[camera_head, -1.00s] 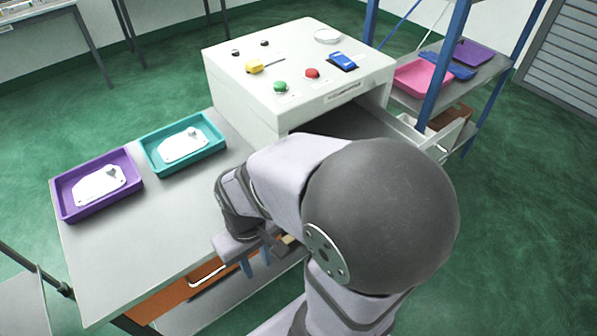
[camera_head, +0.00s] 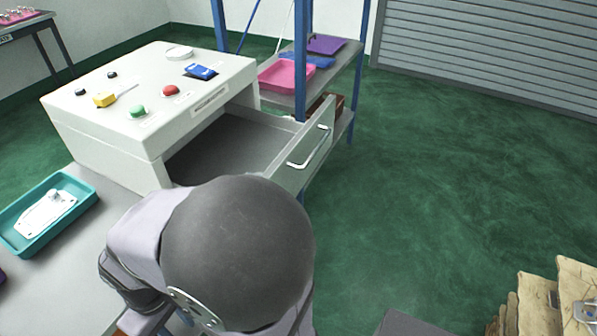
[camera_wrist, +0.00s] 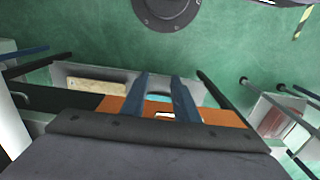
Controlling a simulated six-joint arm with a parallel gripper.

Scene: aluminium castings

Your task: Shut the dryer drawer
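The dryer (camera_head: 140,90) is a white box with buttons on top, standing on the grey bench in the head view. Its drawer (camera_head: 316,152) is pulled out toward the right, with a silver handle (camera_head: 308,148) on its front panel. The drawer's grey inside looks empty where it shows; my arm hides its near lower part. In the wrist view, my gripper (camera_wrist: 161,76) shows two blue fingers with a gap between them. It is open and I see nothing clamped in it. My fingertips are hidden in the head view, where my arm is left of and below the drawer.
A teal tray (camera_head: 84,203) with a metal casting lies on the bench. A blue-posted shelf (camera_head: 340,62) with pink and purple trays stands close behind the drawer. Cardboard-coloured boxes (camera_head: 535,300) are at the lower right. Green floor right of the drawer is clear.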

